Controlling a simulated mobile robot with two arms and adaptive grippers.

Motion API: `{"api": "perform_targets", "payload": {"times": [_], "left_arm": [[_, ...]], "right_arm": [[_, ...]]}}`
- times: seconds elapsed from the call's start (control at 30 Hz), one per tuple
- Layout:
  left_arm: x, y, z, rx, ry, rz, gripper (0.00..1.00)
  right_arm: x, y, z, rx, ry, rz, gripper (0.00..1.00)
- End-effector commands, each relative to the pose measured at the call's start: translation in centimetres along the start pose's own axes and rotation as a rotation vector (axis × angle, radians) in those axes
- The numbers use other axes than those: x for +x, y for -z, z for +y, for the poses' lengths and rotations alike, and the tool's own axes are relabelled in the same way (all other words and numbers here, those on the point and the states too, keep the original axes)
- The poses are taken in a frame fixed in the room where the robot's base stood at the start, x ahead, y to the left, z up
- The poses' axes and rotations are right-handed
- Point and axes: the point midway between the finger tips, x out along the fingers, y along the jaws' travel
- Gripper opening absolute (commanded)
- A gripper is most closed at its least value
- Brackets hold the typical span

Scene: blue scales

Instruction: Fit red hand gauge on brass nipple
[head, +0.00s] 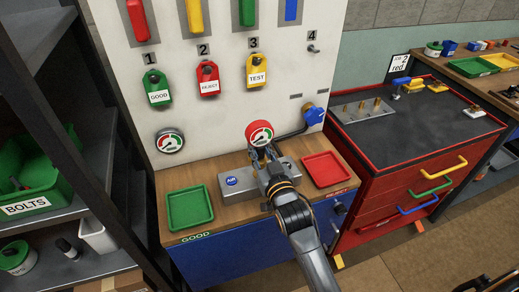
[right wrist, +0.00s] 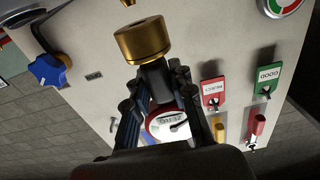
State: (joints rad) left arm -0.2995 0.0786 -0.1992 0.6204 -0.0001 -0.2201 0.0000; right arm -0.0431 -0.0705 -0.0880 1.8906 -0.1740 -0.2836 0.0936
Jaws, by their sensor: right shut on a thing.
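In the right wrist view the gauge (right wrist: 168,127) shows between the fingers (right wrist: 160,100), with a dark stem and a brass end fitting (right wrist: 142,40). The grey AIR block (head: 238,184) sits on the bench below. No brass nipple can be made out on it; my gripper and arm cover its right part. My left gripper is not in view.
A green tray (head: 190,207) and a red tray (head: 326,169) flank the block. A second gauge (head: 170,140) is on the panel, under hanging tags. A blue valve handle (head: 313,115) is right of the held gauge. Brass pegs (head: 377,104) stand on the red cabinet (head: 400,150).

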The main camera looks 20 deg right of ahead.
Motion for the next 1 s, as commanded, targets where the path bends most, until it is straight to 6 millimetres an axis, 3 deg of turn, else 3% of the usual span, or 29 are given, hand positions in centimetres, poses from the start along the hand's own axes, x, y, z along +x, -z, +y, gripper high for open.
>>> {"api": "perform_targets", "payload": {"times": [1.0], "left_arm": [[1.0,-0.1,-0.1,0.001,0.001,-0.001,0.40]], "right_arm": [[0.0,-1.6,0.0,0.000,0.000,0.004,0.00]]}}
